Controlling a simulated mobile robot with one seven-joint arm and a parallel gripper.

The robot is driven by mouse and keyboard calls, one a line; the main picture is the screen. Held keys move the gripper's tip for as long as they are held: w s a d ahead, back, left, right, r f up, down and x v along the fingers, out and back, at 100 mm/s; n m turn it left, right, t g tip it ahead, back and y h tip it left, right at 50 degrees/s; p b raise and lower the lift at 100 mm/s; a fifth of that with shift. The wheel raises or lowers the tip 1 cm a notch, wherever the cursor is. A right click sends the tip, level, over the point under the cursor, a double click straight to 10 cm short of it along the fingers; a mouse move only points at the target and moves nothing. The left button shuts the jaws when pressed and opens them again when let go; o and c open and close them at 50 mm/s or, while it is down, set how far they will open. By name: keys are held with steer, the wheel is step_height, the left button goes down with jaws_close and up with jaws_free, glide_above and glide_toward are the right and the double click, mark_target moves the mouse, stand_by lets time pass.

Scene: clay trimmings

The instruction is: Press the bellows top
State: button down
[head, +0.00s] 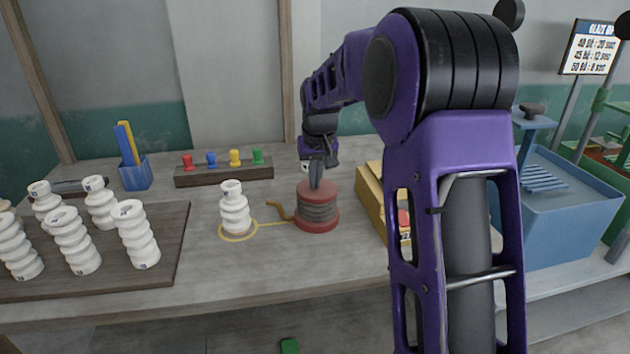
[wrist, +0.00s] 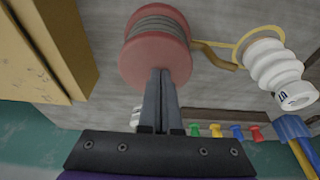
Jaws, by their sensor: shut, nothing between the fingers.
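The bellows (head: 317,214) stands upright on the table, with a red top, grey ribbed sides and a red base. A brown nozzle (head: 281,210) points left from it. In the wrist view the bellows (wrist: 157,25) is at the upper middle, with its red top (wrist: 150,62) toward the camera. My gripper (head: 315,186) points down at the middle of the top. It is shut and empty, and its fingertips (wrist: 161,72) overlap the red top in the wrist view. I cannot tell for certain whether they touch it.
A white ribbed bottle (head: 234,209) stands in a yellow ring (head: 238,236) left of the bellows. A yellow box (head: 370,200) is close on the right. A rack with coloured pegs (head: 224,172) is behind. Several white bottles stand on a dark board (head: 170,240) at left.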

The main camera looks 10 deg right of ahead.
mark_target(317, 196)
steer(key=v, duration=1)
steer(key=shift+r, duration=0.35)
steer(key=shift+w, duration=0.1)
